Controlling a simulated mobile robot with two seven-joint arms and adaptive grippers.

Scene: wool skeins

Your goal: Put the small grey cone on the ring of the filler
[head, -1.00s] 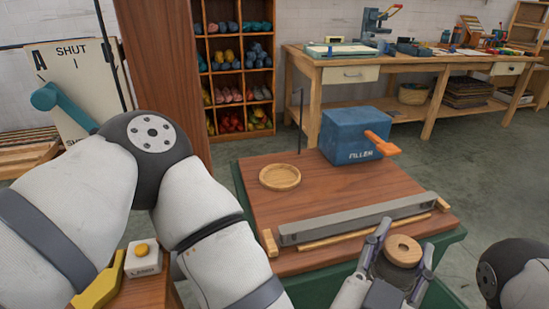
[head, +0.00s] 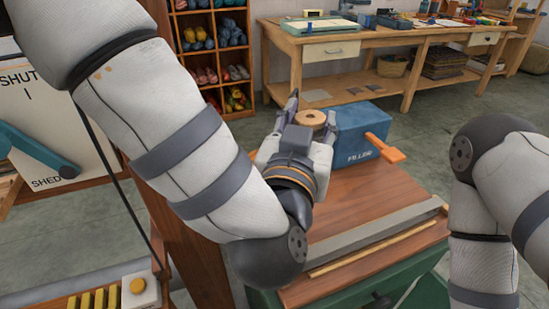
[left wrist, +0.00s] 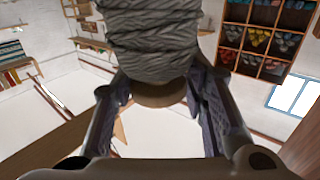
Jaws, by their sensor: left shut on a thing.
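My left gripper (head: 309,112) is shut on the small grey cone, above the back left of the filler's wooden top. In the head view, only the cone's round wooden part with a hole (head: 311,118) shows between the fingers. In the left wrist view, grey ribbed wool (left wrist: 151,40) shows above its wooden base (left wrist: 159,95), with a finger on each side. The filler's blue box (head: 363,135), marked FILLER, has an orange handle (head: 386,148) and stands right of the gripper. The wooden ring is hidden behind my left arm and gripper. My right gripper is out of view.
A long grey bar (head: 375,228) and a thin wooden strip (head: 374,244) lie along the front of the wooden top. A box with a yellow button (head: 138,291) is at lower left. A workbench (head: 370,48) and wool shelves (head: 212,45) stand behind.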

